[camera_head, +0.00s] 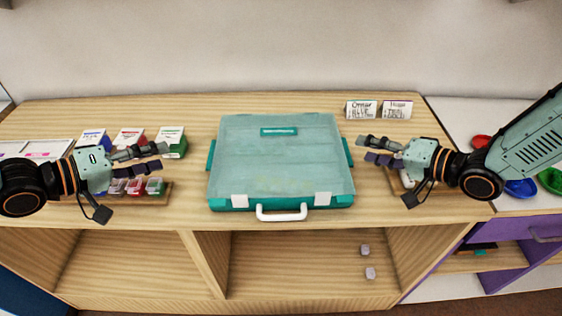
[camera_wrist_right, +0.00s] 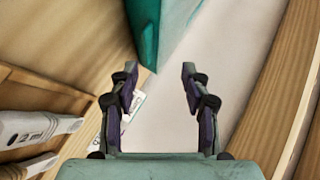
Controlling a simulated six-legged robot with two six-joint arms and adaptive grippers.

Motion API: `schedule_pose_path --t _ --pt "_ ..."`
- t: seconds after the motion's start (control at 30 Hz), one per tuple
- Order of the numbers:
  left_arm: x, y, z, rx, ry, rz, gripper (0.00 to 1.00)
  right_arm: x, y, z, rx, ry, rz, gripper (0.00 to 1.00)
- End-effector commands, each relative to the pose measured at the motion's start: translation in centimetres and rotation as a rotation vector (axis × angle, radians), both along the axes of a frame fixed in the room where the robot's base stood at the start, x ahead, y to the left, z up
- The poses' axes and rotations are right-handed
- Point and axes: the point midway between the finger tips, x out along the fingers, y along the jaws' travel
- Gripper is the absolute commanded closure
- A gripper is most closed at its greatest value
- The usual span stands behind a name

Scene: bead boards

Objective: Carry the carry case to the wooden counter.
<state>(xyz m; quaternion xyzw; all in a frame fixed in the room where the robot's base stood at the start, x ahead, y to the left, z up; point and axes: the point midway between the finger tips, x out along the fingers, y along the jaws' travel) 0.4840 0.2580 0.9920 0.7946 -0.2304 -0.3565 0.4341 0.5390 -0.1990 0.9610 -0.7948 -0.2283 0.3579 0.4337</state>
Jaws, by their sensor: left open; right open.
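The carry case (camera_head: 280,165) is a flat teal box with a translucent lid, white latches and a white front handle (camera_head: 281,212). It lies shut on the wooden counter (camera_head: 200,205), in the middle of the head view. My left gripper (camera_head: 163,157) is open and empty to the left of the case, apart from it. My right gripper (camera_head: 362,149) is open and empty close to the right side of the case. In the right wrist view, a teal corner of the case (camera_wrist_right: 147,40) shows ahead of the open fingers (camera_wrist_right: 158,75), not between them.
Blue, red and green boxes (camera_head: 172,143) and a wooden tray of small containers (camera_head: 150,199) are near my left gripper. Two name cards (camera_head: 396,110) stand behind my right gripper. Coloured bowls (camera_head: 521,187) sit at far right. Open shelves lie below the counter edge.

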Motion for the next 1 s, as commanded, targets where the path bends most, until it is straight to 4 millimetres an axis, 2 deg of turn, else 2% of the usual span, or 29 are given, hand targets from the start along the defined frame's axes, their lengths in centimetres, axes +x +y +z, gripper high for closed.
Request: schedule_pose_path --t 0.1,0.6,1.0 --pt "0.0 0.0 0.0 0.000 0.000 0.000 0.53 -0.9 -1.2 0.7 0.004 -0.002 -0.005 0.53" --pt "0.0 0.0 0.0 0.000 0.000 0.000 0.53 -4.0 -4.4 2.5 0.005 -0.001 -0.001 0.53" --pt "0.0 0.0 0.0 0.000 0.000 0.000 0.53 -5.2 -5.6 3.0 0.000 -0.002 0.000 0.53"
